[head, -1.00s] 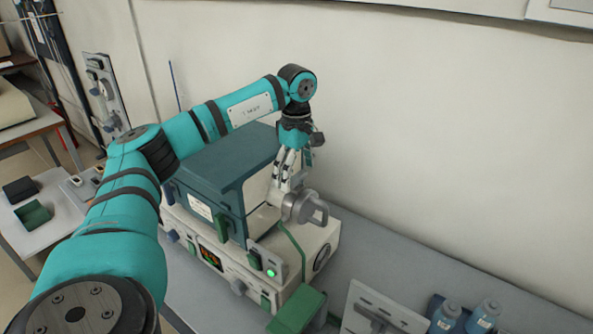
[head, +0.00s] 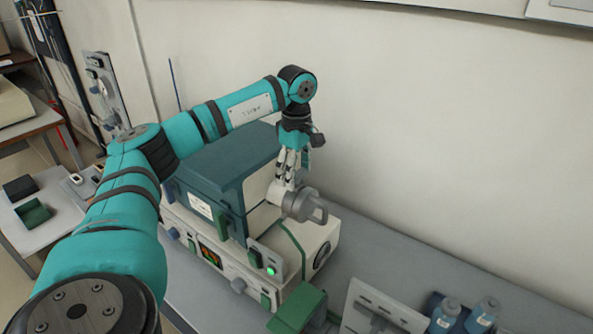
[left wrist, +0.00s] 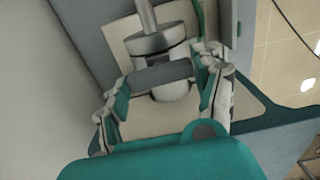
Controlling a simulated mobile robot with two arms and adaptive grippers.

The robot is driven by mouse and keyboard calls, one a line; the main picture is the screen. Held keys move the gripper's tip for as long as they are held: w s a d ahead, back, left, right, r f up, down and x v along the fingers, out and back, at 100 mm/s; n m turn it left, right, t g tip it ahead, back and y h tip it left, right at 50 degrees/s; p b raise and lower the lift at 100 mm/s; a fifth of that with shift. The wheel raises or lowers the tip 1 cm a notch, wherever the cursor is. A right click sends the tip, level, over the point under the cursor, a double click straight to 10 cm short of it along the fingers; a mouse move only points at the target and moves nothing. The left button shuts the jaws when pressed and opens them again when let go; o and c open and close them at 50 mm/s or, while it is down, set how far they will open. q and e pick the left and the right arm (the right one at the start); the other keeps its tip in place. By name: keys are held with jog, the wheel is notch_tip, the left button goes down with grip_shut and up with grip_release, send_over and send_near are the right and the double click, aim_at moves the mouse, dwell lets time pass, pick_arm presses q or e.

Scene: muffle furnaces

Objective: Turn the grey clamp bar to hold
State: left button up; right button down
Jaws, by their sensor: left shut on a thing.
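The grey clamp bar (left wrist: 163,74) lies between the fingers of my left gripper (left wrist: 162,82) in the left wrist view, below a round grey knob (left wrist: 148,44) on a rod. In the head view, my left gripper (head: 285,180) points down at the far side of the furnace (head: 215,165), with its fingers shut on the bar. The fingers hide most of the bar there. A round grey fitting with a loop handle (head: 304,205) shows just right of the fingertips. My right gripper is not in view.
The furnace sits on a pale base with a green lamp (head: 271,271). A green block (head: 299,308), a pale slotted panel (head: 380,310) and blue bottles (head: 444,317) stand in front right. The grey bench (head: 400,265) is clear right of the furnace, before the wall.

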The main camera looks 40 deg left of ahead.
pick_arm(q)
jog(key=shift+n, duration=0.3)
jog(key=n+p, duration=0.1)
jog(key=n, duration=0.2)
jog(key=shift+r+n, duration=0.1)
jog(key=shift+n, duration=0.3)
jog(key=n+p, duration=0.1)
jog(key=n, duration=0.3)
jog(key=shift+n, duration=0.3)
jog(key=n, duration=0.4)
jog(key=shift+p, duration=0.3)
jog(key=n, duration=0.4)
jog(key=shift+n+p, duration=0.3)
jog(key=o, duration=1.2)
